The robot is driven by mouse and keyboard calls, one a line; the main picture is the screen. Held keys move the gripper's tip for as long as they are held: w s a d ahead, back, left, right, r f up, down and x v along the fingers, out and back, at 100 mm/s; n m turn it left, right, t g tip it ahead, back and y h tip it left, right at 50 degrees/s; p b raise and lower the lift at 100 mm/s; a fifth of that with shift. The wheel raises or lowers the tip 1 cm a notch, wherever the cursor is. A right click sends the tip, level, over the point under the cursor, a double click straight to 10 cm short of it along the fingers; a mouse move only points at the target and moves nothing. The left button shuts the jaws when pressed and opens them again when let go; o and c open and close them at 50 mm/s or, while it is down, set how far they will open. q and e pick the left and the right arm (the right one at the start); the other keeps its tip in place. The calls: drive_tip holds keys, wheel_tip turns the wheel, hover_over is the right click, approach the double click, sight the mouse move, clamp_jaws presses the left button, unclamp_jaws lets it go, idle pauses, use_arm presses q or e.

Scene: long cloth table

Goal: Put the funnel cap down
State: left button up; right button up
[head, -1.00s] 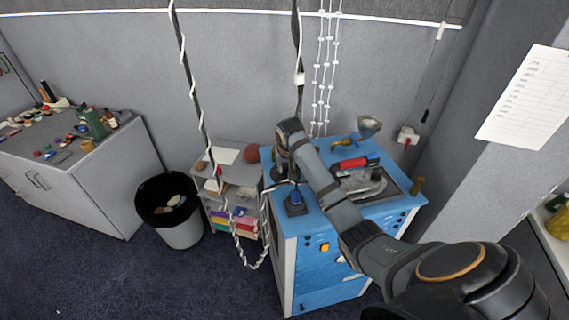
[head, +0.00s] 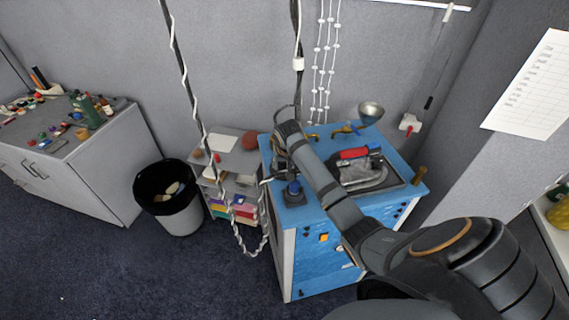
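A silver bowl-shaped piece, seemingly the funnel (head: 371,110), stands at the back right of the blue machine (head: 312,268). I cannot make out a separate funnel cap. My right arm reaches in from the right across the machine. Its gripper (head: 281,165) points down at the machine's left edge, behind a blue knob on a dark base (head: 293,189). My own wrist and the dark parts around it hide the fingers, so I cannot tell whether they are open or hold anything. My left gripper is out of view.
A red-handled tool (head: 355,153) lies on the machine top, with a brass fitting (head: 346,129) behind it. Hanging cords and a small shelf (head: 232,160) are left of the machine. A black-rimmed bin (head: 180,217) and a grey cabinet (head: 92,190) stand farther left.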

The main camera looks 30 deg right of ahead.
drive_tip(key=shift+w, duration=0.1)
drive_tip(key=shift+d+f, duration=0.1)
drive_tip(key=shift+d, duration=0.05)
drive_tip(key=shift+r, duration=0.2)
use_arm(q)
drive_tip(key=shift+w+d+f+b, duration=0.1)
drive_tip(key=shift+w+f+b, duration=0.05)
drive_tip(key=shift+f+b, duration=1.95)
use_arm(e)
drive_tip(key=v, duration=1.1)
drive_tip(key=shift+r, duration=0.3)
